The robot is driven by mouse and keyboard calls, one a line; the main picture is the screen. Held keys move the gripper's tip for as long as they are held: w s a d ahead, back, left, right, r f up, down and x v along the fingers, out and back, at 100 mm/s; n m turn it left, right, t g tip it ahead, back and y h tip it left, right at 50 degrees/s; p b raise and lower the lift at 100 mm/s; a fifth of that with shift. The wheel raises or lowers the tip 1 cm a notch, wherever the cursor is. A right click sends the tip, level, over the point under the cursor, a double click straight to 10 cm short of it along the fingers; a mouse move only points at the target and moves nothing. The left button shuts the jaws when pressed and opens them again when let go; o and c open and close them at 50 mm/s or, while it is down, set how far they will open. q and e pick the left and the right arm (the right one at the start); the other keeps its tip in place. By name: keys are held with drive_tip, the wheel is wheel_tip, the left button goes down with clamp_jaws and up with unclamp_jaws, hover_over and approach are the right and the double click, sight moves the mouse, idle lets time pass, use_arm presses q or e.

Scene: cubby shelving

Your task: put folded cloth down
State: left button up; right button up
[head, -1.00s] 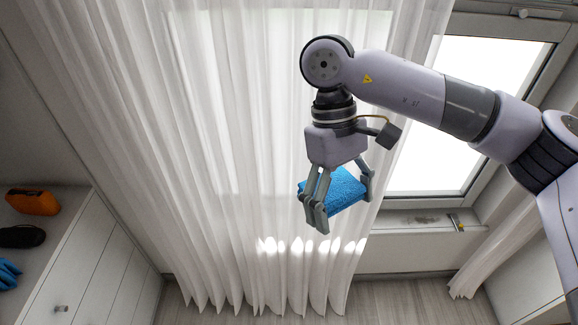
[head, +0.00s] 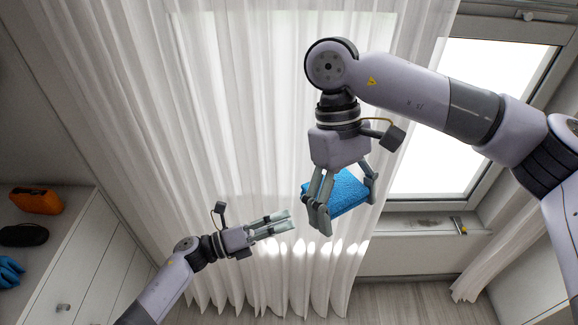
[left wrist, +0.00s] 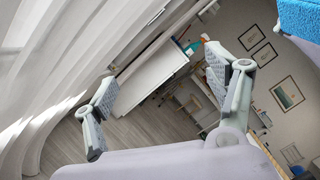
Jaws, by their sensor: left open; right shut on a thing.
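The folded cloth (head: 340,192) is a blue, textured block held in the air before the white curtain. My right gripper (head: 342,200) is shut on it, with fingers on both sides. My left gripper (head: 290,222) is empty, to the left of the cloth and a little lower, pointing right. In the left wrist view my left gripper (left wrist: 160,90) has its fingers wide apart with nothing between them. A blue corner of the cloth also shows at the top right of that view (left wrist: 301,18).
At left, a white cabinet (head: 92,262) carries an orange item (head: 37,200), a black item (head: 22,236) and a blue glove-like item (head: 10,271). A window (head: 470,110) with a sill (head: 415,222) is at right. The left wrist view shows a white surface (left wrist: 150,80) and wall pictures.

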sight(337, 189)
use_arm(q)
drive_tip(key=s+r+m+g, duration=0.2)
drive_tip(key=r+m+g, duration=0.15)
drive_tip(key=r, duration=0.95)
drive_tip(key=s+r+m+g, duration=0.25)
drive_tip(key=r+m, duration=0.25)
drive_tip(key=r, duration=0.7)
drive_tip(key=s+r+m+g, duration=0.2)
drive_tip(key=r+m, duration=0.2)
drive_tip(key=r, duration=0.9)
drive_tip(key=s+d+f+n+t+y, duration=0.3)
drive_tip(key=s+f+t+y, duration=0.3)
drive_tip(key=y, duration=0.4)
drive_tip(key=shift+g, duration=0.3)
drive_tip(key=x, duration=0.8)
drive_tip(key=f+x, duration=0.1)
drive_tip(key=x, duration=0.3)
drive_tip(key=shift+s+a+f, duration=0.15)
drive_tip(key=shift+a+f, duration=0.05)
drive_tip(key=shift+a, duration=0.05)
drive_tip(key=shift+c, duration=0.5)
